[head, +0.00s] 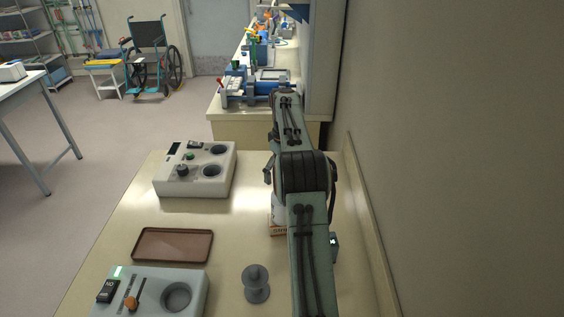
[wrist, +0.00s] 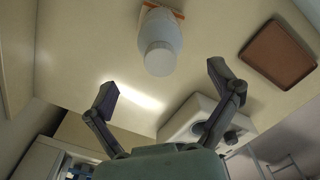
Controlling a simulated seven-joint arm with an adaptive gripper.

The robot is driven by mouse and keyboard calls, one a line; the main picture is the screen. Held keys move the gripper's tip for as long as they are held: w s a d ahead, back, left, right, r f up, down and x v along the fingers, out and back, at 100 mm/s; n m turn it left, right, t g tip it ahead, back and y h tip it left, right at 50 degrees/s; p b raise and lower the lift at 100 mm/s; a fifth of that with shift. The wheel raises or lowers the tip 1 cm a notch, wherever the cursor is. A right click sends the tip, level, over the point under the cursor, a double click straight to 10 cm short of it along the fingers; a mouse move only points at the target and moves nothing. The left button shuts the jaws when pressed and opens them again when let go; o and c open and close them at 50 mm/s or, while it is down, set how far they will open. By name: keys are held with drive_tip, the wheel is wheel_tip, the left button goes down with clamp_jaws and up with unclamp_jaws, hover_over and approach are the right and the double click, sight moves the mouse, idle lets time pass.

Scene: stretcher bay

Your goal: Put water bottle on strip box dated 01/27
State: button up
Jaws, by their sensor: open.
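The pale water bottle (wrist: 160,48) stands upright in the wrist view, with its round cap facing the camera. In the head view the bottle (head: 277,209) is mostly hidden behind my arm. An orange and white strip box (head: 278,230) shows just below it, and its edge shows around the bottle's base in the wrist view (wrist: 176,11). The bottle looks to be on the box, but its contact is hidden. No date is readable. My gripper (wrist: 163,85) is open and empty, its fingers spread below the bottle's cap in the wrist picture and apart from it.
A brown tray (head: 172,245) lies left of the arm. A grey device with round wells (head: 222,181) stands behind it, another (head: 196,307) at the front left. A grey spool (head: 256,284) and a small dark device (head: 334,246) flank my arm. The wall is close on the right.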

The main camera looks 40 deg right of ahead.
wheel_tip(320, 180, up, 4)
drive_tip(key=shift+f, duration=0.25)
drive_tip(key=shift+a+r, duration=0.15)
drive_tip(key=shift+r, duration=0.1)
drive_tip(key=s+a+r, duration=0.2)
drive_tip(key=s+a, duration=0.1)
drive_tip(key=a, duration=0.4)
drive_tip(key=s+a+r, duration=0.2)
drive_tip(key=a+r, duration=0.1)
drive_tip(key=a, duration=0.5)
drive_tip(key=s+a+r, duration=0.2)
drive_tip(key=s+a, duration=0.1)
drive_tip(key=a, duration=0.4)
drive_tip(key=s+a+f, duration=0.3)
drive_tip(key=s+a, duration=0.3)
drive_tip(key=s, duration=0.3)
drive_tip(key=s+a+f+n, duration=0.1)
drive_tip(key=s+a+f, duration=0.2)
drive_tip(key=s, duration=0.7)
drive_tip(key=a, duration=0.2)
drive_tip(key=shift+s+a+f+y, duration=0.15)
drive_tip(key=shift+a+f+y, duration=0.15)
drive_tip(key=shift+a+y, duration=0.1)
